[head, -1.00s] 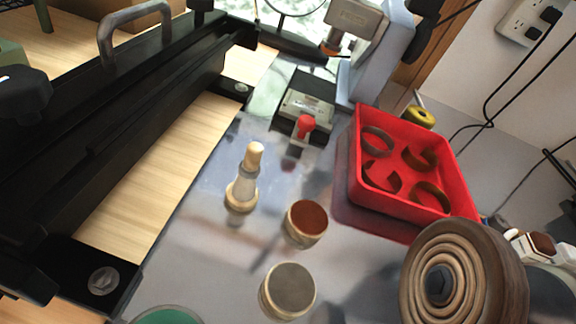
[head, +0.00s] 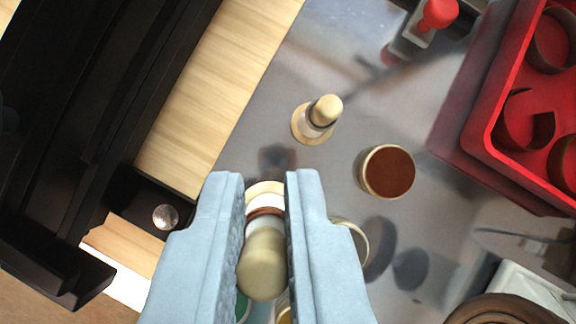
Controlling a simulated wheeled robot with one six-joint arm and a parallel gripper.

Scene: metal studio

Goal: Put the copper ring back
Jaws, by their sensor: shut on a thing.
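My gripper (head: 266,185) is shut on a small turned piece with a rounded cream knob (head: 262,265), a white shaft and a pale base. A thin copper-coloured ring (head: 265,212) goes around its shaft between the fingers. The knob points toward the camera and the base away from it. I cannot tell whether its base touches the surface. A similar cream-knobbed piece (head: 313,122) stands upright ahead and to the right, apart from my gripper.
A round pot with a rust-brown top (head: 388,172) stands right of my gripper. Another round pot (head: 356,238) is partly hidden by the right finger. A red tray (head: 478,130) with curved pieces is at the right. A black frame (head: 90,130) fills the left. Grey surface (head: 320,190) lies between.

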